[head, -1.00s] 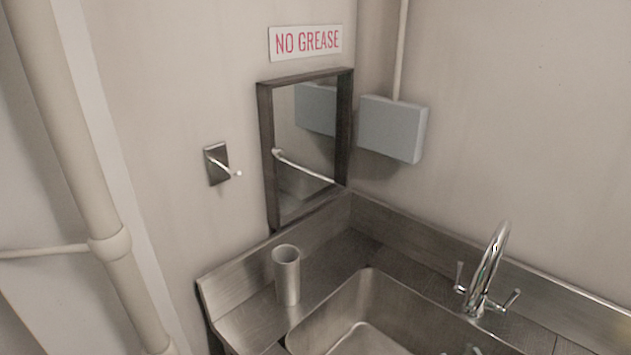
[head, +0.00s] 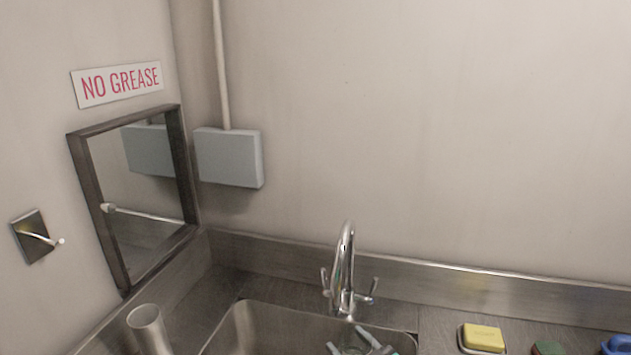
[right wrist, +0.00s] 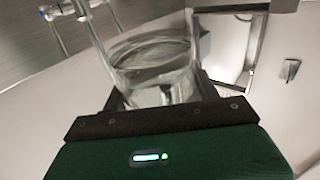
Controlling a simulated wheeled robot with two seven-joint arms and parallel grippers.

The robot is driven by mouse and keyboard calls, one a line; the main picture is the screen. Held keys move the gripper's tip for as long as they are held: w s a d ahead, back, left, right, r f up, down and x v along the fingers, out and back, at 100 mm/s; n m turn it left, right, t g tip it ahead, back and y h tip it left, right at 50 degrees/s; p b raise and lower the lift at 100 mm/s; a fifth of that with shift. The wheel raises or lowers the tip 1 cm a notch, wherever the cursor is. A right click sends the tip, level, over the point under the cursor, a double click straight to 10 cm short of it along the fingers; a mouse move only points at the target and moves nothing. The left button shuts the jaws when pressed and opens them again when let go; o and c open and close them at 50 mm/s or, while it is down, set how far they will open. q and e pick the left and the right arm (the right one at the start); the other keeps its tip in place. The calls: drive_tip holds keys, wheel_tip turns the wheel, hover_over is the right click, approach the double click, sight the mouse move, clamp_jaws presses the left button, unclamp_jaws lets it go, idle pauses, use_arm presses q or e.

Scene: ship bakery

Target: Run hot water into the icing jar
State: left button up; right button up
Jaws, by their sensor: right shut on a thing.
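The icing jar (right wrist: 150,58) is a clear glass vessel in the right wrist view, close in front of the wrist camera. My right gripper (right wrist: 165,94) is shut on it. I cannot tell whether anything is in the jar. In the head view my right gripper (head: 368,346) shows only partly at the bottom edge, over the sink and in front of the tap. The chrome tap (head: 345,262) has a curved spout and a lever on each side. No running water shows. My left gripper is not in view.
The steel sink (head: 262,312) sits in a counter with a raised back edge. A metal cylinder (head: 148,330) stands at the left. A yellow sponge (head: 483,337) in a dish and a blue item (head: 616,344) are at the right. A framed mirror (head: 140,215) hangs left.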

drive_tip(key=shift+s+d+r, duration=0.15)
drive_tip(key=shift+s+r, duration=0.15)
drive_tip(key=shift+s, duration=0.1)
drive_tip(key=s+d+m+t+h, duration=0.2)
drive_tip(key=s+d+h, duration=0.3)
drive_tip(key=d, duration=0.3)
drive_tip(key=s+d+m+t+h, duration=0.1)
drive_tip(key=s+d+m+h, duration=0.4)
drive_tip(key=d, duration=0.4)
drive_tip(key=shift+s+d+r+t+h, duration=0.2)
drive_tip(key=shift+s+r+t+h, duration=0.25)
drive_tip(key=shift+s, duration=0.4)
